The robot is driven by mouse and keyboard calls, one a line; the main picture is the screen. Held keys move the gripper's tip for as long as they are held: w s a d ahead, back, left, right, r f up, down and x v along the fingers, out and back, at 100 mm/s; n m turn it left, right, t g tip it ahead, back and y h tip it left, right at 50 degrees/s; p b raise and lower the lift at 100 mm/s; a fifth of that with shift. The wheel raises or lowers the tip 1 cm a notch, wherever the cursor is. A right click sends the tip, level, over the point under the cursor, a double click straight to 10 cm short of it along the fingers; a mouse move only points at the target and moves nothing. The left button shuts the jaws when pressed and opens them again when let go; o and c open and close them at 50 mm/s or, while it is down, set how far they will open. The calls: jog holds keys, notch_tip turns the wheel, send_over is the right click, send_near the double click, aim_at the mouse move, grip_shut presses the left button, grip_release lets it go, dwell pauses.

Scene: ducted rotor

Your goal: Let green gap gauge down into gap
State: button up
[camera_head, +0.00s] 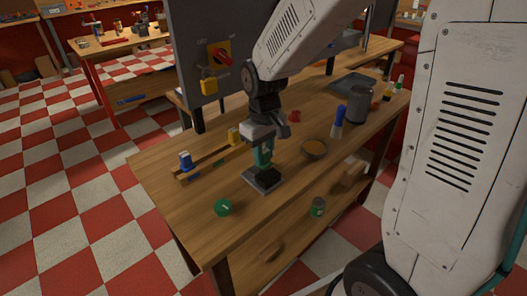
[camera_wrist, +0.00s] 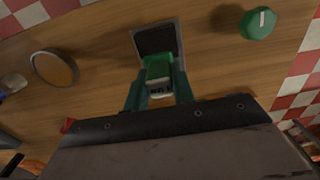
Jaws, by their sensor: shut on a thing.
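My gripper (camera_wrist: 155,90) is shut on the green gap gauge (camera_wrist: 158,72), a green block with a pale, dark-marked end toward the wrist camera. In the head view my gripper (camera_head: 263,154) points down over a dark block on a grey square plate (camera_head: 262,180) on the bench. The wrist view shows this dark square with its grey rim (camera_wrist: 180,38) just beyond the gauge. My fingers hide much of the gauge in the head view. I cannot make out the gap itself, or whether the gauge touches the dark block.
A wooden rack (camera_head: 205,165) holds a blue gauge (camera_head: 185,160) and a yellow one (camera_head: 234,136). A green round piece (camera_head: 222,208) lies near the bench's front edge.

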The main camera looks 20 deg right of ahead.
jog(key=shift+f, duration=1.25)
dwell(0.4)
dwell(0.5)
jog(key=o, duration=1.1)
jog(key=shift+c, duration=0.2)
jog(key=shift+r, duration=0.15)
notch_tip(320, 180, up, 8)
jog(key=shift+f, duration=0.2)
jog(key=s+d+r+m, duration=0.1)
jog(key=s+r, duration=0.2)
jog(key=s, duration=0.4)
jog(key=s+d+r+m+t, duration=0.1)
jog(key=s+r, duration=0.1)
jog(key=s, duration=0.5)
jog(key=s+d+r+m, duration=0.1)
jog(key=s+r, duration=0.2)
jog(key=s, duration=0.5)
jog(key=shift+r+m, duration=0.3)
